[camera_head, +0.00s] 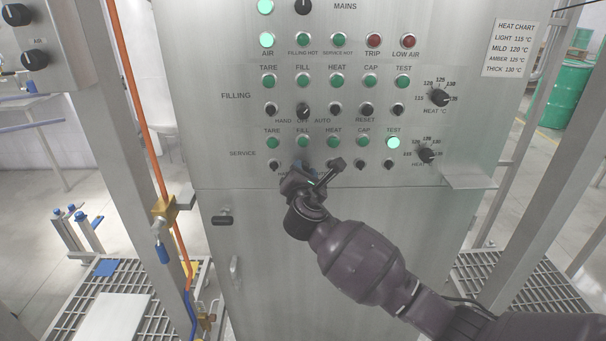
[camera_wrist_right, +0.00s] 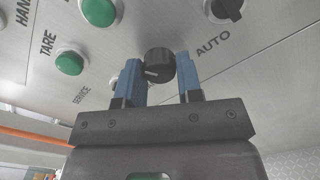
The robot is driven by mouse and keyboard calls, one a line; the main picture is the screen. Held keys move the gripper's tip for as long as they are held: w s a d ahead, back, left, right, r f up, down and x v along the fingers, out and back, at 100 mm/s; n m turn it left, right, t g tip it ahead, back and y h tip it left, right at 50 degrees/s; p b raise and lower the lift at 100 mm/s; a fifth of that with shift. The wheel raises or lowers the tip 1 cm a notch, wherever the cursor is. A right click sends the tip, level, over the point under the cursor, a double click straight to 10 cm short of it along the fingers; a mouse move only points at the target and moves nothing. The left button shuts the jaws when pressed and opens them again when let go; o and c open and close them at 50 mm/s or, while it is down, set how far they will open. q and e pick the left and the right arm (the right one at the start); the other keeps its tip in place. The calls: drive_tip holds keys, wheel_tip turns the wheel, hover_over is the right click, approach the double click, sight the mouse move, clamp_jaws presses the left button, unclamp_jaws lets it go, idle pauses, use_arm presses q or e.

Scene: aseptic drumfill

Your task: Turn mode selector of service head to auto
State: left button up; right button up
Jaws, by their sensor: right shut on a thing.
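The grey cabinet (camera_head: 340,215) carries the SERVICE row of green buttons and black knobs. My right gripper (camera_head: 318,178) reaches the second knob position of the lower SERVICE row and covers it in the head view. In the right wrist view, my right gripper (camera_wrist_right: 162,82) has its blue fingers on either side of a black round knob (camera_wrist_right: 158,62), the mode selector, and is shut on it. A short pale mark shows on the knob's left side. An AUTO label stands to the knob's upper right. My left gripper is not in view.
Other knobs and buttons sit close around, including a green button (camera_wrist_right: 69,62) near the TARE label and a black knob (camera_wrist_right: 227,8). The lit TEST button (camera_head: 393,143) is to the right. A small metal shelf (camera_head: 470,181) juts out at the cabinet's right edge.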

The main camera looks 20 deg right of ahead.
drive_tip(key=shift+m+b, duration=1.55)
drive_tip(key=shift+m, duration=4.85)
drive_tip(key=shift+r, duration=0.1)
drive_tip(key=o, duration=0.9)
